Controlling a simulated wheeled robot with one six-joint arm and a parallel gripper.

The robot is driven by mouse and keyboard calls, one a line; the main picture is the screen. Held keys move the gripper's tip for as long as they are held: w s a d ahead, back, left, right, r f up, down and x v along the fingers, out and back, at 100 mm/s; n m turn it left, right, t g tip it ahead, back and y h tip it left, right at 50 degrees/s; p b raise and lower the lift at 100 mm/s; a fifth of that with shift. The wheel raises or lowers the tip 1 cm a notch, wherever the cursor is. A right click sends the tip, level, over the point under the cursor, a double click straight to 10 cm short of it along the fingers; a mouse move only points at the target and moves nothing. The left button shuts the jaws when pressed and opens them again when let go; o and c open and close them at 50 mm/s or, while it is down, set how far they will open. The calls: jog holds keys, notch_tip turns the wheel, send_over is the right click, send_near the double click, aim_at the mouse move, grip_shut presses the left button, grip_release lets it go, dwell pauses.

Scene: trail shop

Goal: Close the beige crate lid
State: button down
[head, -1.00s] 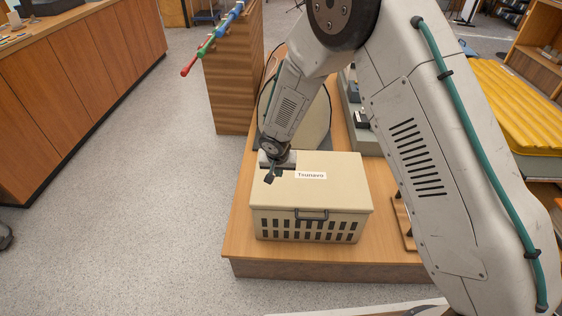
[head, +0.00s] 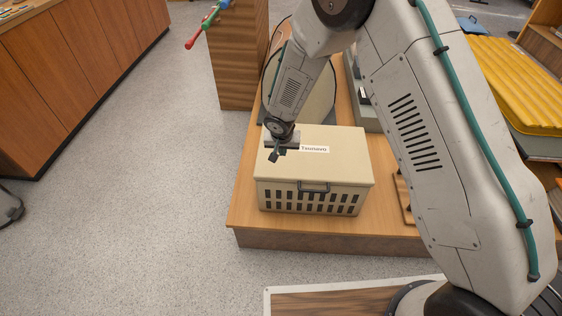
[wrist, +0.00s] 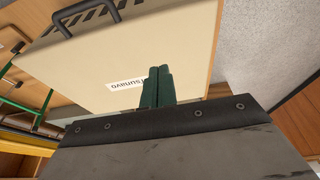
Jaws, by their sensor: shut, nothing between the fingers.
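The beige crate (head: 335,172) stands on a low wooden platform, with slotted sides and a dark handle on its front. Its lid (head: 340,138) lies flat across the top and looks closed, with a white label on it. The lid also fills much of the wrist view (wrist: 150,50). My gripper (head: 276,156) is over the lid's left part, beside the label. Its dark green fingers are together and empty in the wrist view (wrist: 157,86). I cannot tell whether the fingertips touch the lid. The lid's back left part is hidden behind my arm.
The wooden platform (head: 300,233) has bare room in front and to the left of the crate. A wooden stand (head: 237,60) rises behind left. Yellow padding (head: 515,85) lies at the right. Grey floor (head: 140,190) is open on the left.

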jog(key=s+a, duration=0.1)
jog(key=s, duration=0.8)
jog(key=shift+s, duration=0.2)
